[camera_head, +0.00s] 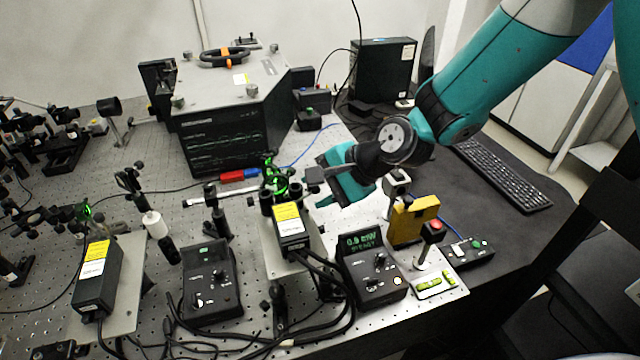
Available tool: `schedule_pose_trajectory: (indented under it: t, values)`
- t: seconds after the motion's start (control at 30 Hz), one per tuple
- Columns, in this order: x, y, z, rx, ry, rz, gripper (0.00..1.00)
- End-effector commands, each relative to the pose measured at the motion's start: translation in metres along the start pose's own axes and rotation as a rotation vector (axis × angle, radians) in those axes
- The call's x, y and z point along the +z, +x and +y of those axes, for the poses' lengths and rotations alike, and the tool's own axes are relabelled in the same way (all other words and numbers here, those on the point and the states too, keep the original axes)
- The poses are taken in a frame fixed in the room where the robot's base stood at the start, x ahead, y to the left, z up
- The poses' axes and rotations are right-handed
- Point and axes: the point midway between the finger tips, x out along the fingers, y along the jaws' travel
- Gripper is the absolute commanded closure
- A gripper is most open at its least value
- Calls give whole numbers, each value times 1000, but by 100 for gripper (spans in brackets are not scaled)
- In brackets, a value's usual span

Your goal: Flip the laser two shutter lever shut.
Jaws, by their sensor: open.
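Two black lasers with yellow and white labels stand on plates: a left laser (97,272) and a middle laser (290,232). I cannot read which is laser two. Green light shows at the front of both. Black optic mounts (268,192) stand just beyond the middle laser; a shutter lever cannot be made out clearly among them. My gripper (316,186) is open, reaching in from the right, beside and above the front of the middle laser. Its jaws look empty. Whether it touches anything is unclear, and my wrist hides part of the bench behind it.
A controller (368,272) with a green display reading about 0.9 mW stands right of the middle laser; another controller (209,283) stands left. A yellow block (413,220), a red-topped button post (432,230), loose cables and a large black spectrometer box (225,115) crowd the bench.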

Motion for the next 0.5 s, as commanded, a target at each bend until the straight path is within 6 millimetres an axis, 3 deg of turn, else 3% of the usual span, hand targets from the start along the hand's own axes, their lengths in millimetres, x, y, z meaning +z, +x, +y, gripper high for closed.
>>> schedule_pose_trajectory:
  t: [0.27,0.43,0.5]
  values:
    - [0,1,0,-1,-1,0,60]
    - [0,1,0,0,0,1,99]
    - [0,1,0,1,0,1,100]
